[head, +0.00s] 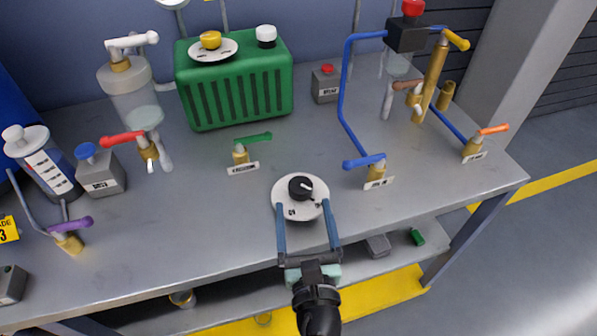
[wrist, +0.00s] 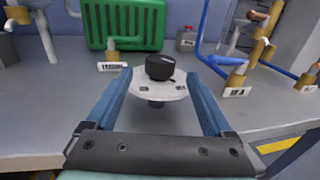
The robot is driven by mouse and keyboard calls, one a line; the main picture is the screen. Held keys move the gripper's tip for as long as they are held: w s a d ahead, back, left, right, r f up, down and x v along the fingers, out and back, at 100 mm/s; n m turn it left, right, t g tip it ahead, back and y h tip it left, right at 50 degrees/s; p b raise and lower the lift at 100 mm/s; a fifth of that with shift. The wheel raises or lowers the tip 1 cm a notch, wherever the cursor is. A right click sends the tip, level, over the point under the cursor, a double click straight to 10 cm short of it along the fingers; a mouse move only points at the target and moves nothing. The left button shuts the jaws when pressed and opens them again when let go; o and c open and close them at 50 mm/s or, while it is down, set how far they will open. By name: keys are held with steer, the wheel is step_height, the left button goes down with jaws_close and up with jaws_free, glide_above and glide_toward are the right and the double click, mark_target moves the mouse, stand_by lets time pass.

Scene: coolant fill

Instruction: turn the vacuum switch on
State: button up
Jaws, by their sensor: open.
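A black rotary knob (head: 300,187) sits on a round white plate (head: 285,210) near the front edge of the bench; it looks like the switch. A white pointer mark on the knob points toward the right. The plate has small dark labels at its lower left and right, too small to read. In the wrist view the knob (wrist: 160,67) stands on the plate (wrist: 150,91), straight ahead. My gripper (head: 303,206) is open and empty, with one blue finger on each side of the plate's near half. In the head view the fingertips reach just short of the knob.
A green ribbed tank (head: 235,92) stands behind. A green-handled valve (head: 241,152) is to the left of the knob and a blue-handled valve (head: 376,168) to the right. A blue pipe (head: 345,95) rises at the right. The bench (head: 180,215) left of the knob is clear.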

mark_target(299, 178)
steer(key=w, duration=0.6)
steer(key=w+a, duration=0.1)
steer(key=w, duration=0.2)
steer(key=shift+r, duration=0.1)
steer(key=c, duration=1.4)
